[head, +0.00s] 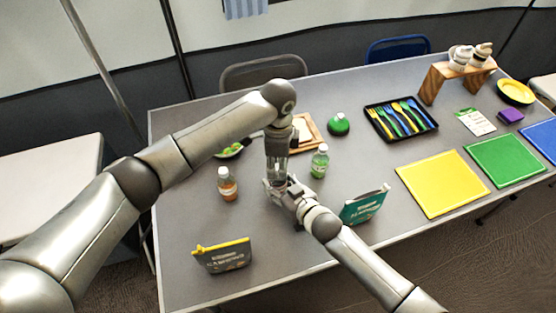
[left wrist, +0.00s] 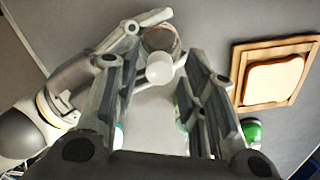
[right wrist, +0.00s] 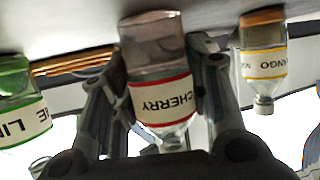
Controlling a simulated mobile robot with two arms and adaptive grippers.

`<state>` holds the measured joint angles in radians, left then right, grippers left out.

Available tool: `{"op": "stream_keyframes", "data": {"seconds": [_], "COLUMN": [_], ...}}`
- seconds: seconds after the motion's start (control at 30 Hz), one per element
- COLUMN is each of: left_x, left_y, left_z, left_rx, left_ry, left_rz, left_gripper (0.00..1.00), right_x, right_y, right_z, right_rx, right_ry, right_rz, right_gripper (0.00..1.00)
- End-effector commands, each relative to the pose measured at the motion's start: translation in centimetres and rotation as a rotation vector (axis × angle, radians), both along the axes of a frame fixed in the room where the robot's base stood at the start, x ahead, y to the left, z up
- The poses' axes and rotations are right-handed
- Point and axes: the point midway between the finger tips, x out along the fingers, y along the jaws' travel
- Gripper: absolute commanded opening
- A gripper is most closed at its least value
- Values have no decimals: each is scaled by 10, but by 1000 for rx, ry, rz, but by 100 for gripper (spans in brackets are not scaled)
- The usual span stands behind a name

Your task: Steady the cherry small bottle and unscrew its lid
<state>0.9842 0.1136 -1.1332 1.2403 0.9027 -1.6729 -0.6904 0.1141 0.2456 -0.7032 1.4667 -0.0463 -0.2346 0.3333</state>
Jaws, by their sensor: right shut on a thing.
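The cherry bottle (right wrist: 160,95) is clear with a red-edged label and stands on the table, upside down in the right wrist view. My right gripper (right wrist: 158,72) is shut on its body, one finger on each side. In the left wrist view, the bottle's round white lid (left wrist: 160,70) shows between the fingers of my left gripper (left wrist: 157,60). Those fingers are spread apart, with gaps beside the lid. In the head view my left gripper (head: 278,168) points down from above, and the two grippers mostly hide the bottle.
A lime bottle (head: 320,160) stands close right of the grippers, a mango bottle (head: 227,184) to their left. A teal pouch (head: 364,205) and a dark pouch (head: 222,257) stand nearer the front. A bread board (head: 308,130) lies behind.

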Motion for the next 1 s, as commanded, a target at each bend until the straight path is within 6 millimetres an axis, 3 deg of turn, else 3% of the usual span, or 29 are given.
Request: {"op": "stream_keyframes", "data": {"seconds": [0.07, 0.37, 0.63, 1.0], "left_x": [0, 0, 0, 0], "left_y": [0, 0, -1, 0], "left_z": [0, 0, 0, 0], "left_rx": [0, 0, -1, -1], "left_ry": [0, 0, 0, 1], "left_rz": [0, 0, 77, 567], "left_gripper": [36, 0, 0, 0], "right_x": [0, 0, 0, 0], "right_y": [0, 0, 0, 0], "right_z": [-1, -1, -1, -1], "right_rx": [-1, -1, -1, -1], "right_ry": [1, 1, 1, 1], "right_rz": [0, 0, 0, 0], "right_gripper": [0, 0, 0, 0]}}
